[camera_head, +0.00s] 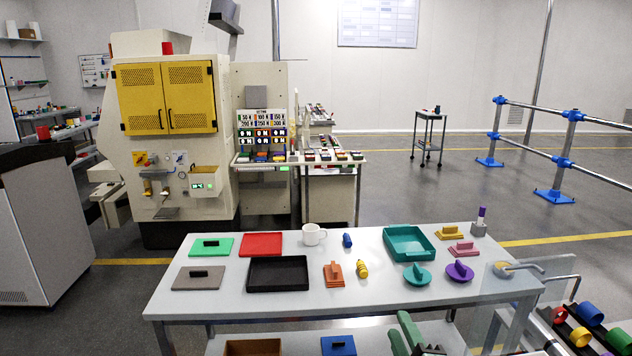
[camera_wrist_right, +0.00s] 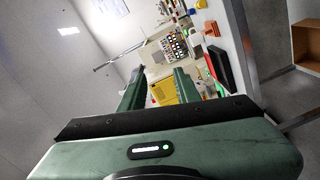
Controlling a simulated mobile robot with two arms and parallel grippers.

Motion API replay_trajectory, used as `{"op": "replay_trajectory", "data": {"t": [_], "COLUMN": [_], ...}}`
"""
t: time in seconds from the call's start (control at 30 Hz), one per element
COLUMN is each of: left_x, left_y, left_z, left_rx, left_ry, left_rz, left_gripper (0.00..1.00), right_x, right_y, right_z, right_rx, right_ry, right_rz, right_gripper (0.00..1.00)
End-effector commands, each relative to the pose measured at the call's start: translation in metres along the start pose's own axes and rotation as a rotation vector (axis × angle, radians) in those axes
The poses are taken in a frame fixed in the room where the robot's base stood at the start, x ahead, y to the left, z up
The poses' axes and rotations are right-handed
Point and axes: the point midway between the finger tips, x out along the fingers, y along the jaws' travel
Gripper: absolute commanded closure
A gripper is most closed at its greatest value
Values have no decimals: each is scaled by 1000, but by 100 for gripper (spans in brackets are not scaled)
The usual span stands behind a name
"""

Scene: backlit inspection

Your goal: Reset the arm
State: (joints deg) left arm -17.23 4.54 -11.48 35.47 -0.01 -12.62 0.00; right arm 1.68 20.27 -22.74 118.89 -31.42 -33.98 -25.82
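My right gripper (camera_head: 400,325) shows at the bottom of the head view, in front of the table's near edge. Its two green fingers stand apart with nothing between them. In the right wrist view the gripper (camera_wrist_right: 158,80) also shows open and empty, its fingers pointing toward the yellow-doored machine in the distance. My left gripper and left arm are not in view. The light grey table (camera_head: 215,300) holds several coloured parts, and none touches the gripper.
A black tray (camera_head: 278,287), a red tray (camera_head: 261,244), a teal tray (camera_head: 430,243) and a white mug (camera_head: 313,235) are on the table. A blue block (camera_head: 338,346) is on the lower shelf. A rack with coloured rings (camera_head: 590,313) stands at the right.

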Motion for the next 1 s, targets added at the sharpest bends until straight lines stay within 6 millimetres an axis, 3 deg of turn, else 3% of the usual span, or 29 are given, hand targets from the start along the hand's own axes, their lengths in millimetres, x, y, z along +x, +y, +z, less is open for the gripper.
{"op": "replay_trajectory", "data": {"t": [0.03, 0.1, 0.23, 0.4, 0.6, 0.8, 1.0], "left_x": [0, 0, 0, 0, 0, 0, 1], "left_y": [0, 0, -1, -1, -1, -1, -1], "left_z": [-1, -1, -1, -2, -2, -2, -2], "left_rx": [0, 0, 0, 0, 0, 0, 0], "left_ry": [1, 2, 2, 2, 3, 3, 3], "left_rz": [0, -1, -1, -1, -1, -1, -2], "left_gripper": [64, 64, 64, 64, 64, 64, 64], "right_x": [-23, -56, -121, -189, -252, -308, -296], "right_y": [-28, -63, -117, -157, -182, -195, -243], "right_z": [21, 45, 72, 81, 80, 73, 86], "right_rx": [151, 335, 597, 792, 930, 1028, 1022], "right_ry": [-104, -244, -478, -686, -865, -1019, -1039], "right_rz": [-95, -217, -409, -573, -706, -816, -835], "right_gripper": [67, 67, 67, 67, 67, 67, 67]}}
